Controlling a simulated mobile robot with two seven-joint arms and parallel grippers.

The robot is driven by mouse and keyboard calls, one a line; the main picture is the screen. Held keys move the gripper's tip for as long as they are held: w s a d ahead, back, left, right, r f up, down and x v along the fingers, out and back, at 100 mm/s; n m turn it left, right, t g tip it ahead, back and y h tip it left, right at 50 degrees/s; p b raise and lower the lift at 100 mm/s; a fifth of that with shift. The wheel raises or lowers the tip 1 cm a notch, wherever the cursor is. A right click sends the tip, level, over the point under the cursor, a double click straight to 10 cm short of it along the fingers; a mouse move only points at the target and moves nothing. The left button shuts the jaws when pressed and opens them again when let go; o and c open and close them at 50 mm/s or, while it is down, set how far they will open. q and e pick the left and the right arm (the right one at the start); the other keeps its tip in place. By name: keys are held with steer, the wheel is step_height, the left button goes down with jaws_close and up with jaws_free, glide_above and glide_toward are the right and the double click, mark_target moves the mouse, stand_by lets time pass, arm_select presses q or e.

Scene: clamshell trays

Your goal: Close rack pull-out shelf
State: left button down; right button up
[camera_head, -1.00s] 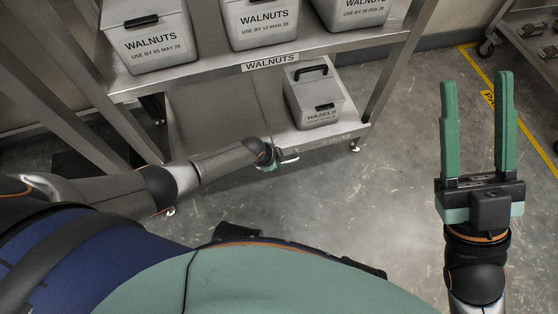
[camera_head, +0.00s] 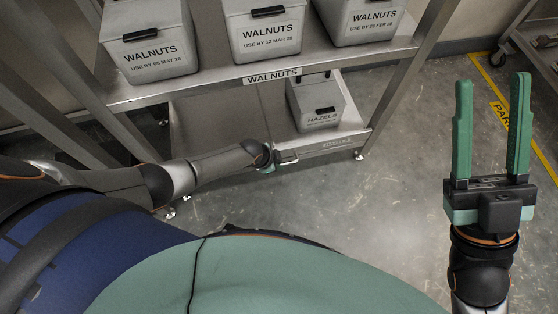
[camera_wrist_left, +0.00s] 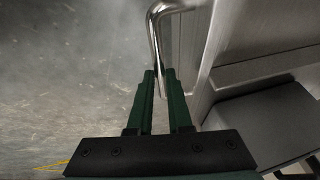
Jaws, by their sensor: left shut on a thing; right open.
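The rack's lower pull-out shelf (camera_head: 203,128) is a metal tray under the upper shelf, and it still juts out toward me. One grey lidded bin (camera_head: 318,108) labelled HAZELS stands at its right end, partly under the upper shelf. My left gripper (camera_head: 270,163) is at the shelf's front edge. In the left wrist view its green fingers (camera_wrist_left: 160,88) are shut on the shelf's bent metal handle (camera_wrist_left: 156,28). The handle also shows in the head view (camera_head: 288,158). My right gripper (camera_head: 491,125) is open, empty and raised at the right, away from the rack.
The upper shelf (camera_head: 225,87) is labelled WALNUTS and carries grey walnut bins (camera_head: 148,60). Rack legs (camera_head: 413,60) flank the shelf. Another rack (camera_head: 535,55) stands at the top right beside a yellow floor line (camera_head: 542,158). The floor at centre right is clear.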

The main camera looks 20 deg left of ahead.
arm_select(q)
steer(key=c, duration=0.9)
jaws_free()
steer(key=shift+w+a+r, duration=0.1)
steer(key=shift+w+a, duration=0.1)
steer(key=shift+w, duration=0.05)
steer(key=shift+o, duration=0.3)
steer(key=shift+s+d, duration=0.1)
steer(key=p+v, duration=0.9)
steer(key=v, duration=0.3)
steer(key=shift+r, duration=0.2)
arm_select(e)
step_height(320, 180, up, 6)
steer(key=w+d+m+h, duration=0.1)
steer(key=w+h, duration=0.1)
steer(key=h, duration=0.1)
steer(key=shift+t, duration=0.3)
arm_select(q)
steer(key=shift+s, duration=0.1)
arm_select(e)
steer(key=shift+w+d, duration=0.1)
